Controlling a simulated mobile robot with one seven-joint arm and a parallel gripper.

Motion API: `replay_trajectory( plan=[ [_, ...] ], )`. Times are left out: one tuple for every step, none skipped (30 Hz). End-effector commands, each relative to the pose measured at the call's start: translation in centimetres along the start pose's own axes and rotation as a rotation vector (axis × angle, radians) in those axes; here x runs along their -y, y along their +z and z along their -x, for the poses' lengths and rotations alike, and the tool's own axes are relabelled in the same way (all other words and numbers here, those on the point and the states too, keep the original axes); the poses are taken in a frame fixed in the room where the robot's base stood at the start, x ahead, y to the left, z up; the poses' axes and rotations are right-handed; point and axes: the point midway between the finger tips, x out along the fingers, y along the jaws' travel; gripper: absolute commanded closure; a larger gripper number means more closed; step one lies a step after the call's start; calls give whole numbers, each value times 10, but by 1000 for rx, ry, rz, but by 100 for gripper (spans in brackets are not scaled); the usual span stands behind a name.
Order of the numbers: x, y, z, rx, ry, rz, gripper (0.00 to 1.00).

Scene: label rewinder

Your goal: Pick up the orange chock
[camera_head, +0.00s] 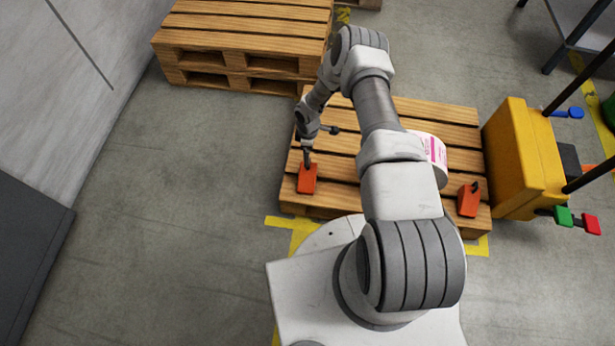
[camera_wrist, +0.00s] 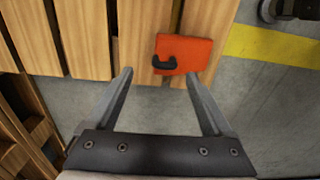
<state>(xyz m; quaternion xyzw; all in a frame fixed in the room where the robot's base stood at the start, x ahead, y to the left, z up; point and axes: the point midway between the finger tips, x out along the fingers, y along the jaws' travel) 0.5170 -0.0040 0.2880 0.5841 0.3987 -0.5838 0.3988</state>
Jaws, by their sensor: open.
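An orange chock (camera_head: 307,178) with a dark handle lies on the wooden pallet, near its front left corner. It also shows in the wrist view as an orange block (camera_wrist: 184,55) with a black handle, just beyond the fingertips. A second orange chock (camera_head: 468,200) with a dark handle sits at the pallet's front right. My gripper (camera_head: 307,158) is directly by the left chock, over or at its far end. In the wrist view my gripper (camera_wrist: 156,75) is open, with nothing between its fingers. Whether a finger touches the chock cannot be told.
The pallet (camera_head: 450,114) also bears a white roll (camera_head: 437,155), partly hidden behind my arm. Stacked pallets (camera_head: 240,35) stand at the back left. A yellow machine (camera_head: 525,160) with levers stands close on the right. Grey floor (camera_head: 200,170) left of the pallet is clear.

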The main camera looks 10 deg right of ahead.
Motion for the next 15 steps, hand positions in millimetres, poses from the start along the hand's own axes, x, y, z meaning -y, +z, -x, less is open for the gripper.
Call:
replay_trajectory(
  plan=[
    [2,1,-7,0,-1,0,15],
    [3,1,-11,0,-1,0,15],
    [4,1,-17,0,-1,1,15],
    [5,2,-22,1,-2,2,15],
    [7,2,-27,1,-2,2,15],
    [8,3,-34,1,-2,1,15],
    [8,3,-38,0,-1,0,15],
    [7,3,-42,0,0,-1,15],
    [7,3,-47,0,-1,0,15],
    [7,2,-49,0,0,0,15],
    [7,2,-50,0,0,0,15],
    [6,2,-50,0,1,0,15],
    [6,2,-49,0,1,0,15],
    [6,2,-49,0,1,1,15],
    [6,2,-48,0,1,1,15]
  ],
)
